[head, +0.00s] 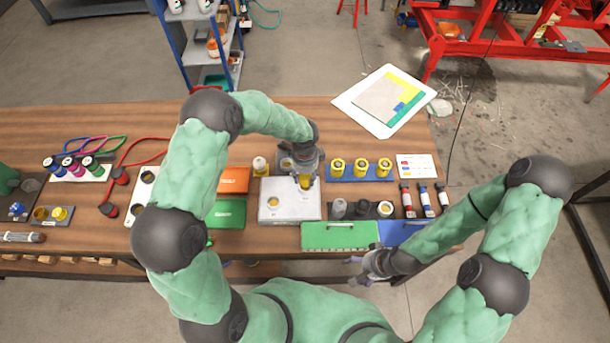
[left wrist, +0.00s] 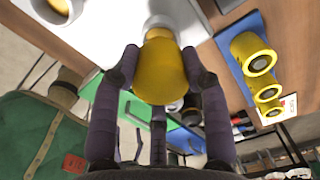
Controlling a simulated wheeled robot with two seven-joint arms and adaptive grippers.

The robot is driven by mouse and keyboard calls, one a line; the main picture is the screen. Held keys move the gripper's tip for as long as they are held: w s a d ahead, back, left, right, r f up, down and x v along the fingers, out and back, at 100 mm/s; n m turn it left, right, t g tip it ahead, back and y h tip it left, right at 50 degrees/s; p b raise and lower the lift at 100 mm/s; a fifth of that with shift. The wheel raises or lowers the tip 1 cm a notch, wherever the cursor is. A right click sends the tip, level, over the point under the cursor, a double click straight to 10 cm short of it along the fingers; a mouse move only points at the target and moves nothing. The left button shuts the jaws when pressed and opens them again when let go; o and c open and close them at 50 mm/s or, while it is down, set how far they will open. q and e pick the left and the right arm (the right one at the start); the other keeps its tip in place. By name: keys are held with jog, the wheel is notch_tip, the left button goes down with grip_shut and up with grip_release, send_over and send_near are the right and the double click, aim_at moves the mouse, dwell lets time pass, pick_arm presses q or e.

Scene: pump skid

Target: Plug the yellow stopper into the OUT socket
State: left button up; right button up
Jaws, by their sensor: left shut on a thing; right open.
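The yellow stopper (left wrist: 162,72) is between the fingers of my left gripper (left wrist: 165,75), which is shut on it. In the head view the left gripper (head: 305,178) and stopper (head: 305,182) are over the right part of a white block (head: 290,213). The stopper's far end is at a pale round ring on the block; I cannot tell whether it has entered. Another socket, yellow inside, shows on the block (head: 272,202) and in the left wrist view (left wrist: 58,9). No OUT label is legible. My right gripper (head: 375,268) is open and empty by the front edge.
A blue rack of yellow cylinders (head: 359,178) stands right of the block. Grey and black parts (head: 362,210) are closer. Green (head: 340,237) and blue (head: 400,233) trays lie in front. Orange and green boxes (head: 233,180) are left.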

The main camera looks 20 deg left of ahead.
pick_arm(q)
jog(key=shift+f+b, duration=1.3)
jog(key=shift+f, duration=0.45)
dwell(0.4)
jog(key=o, duration=1.3)
jog(key=shift+o, duration=0.2)
notch_tip(320, 180, up, 12)
jog(key=shift+r, duration=0.1)
jog(key=shift+s, duration=0.1)
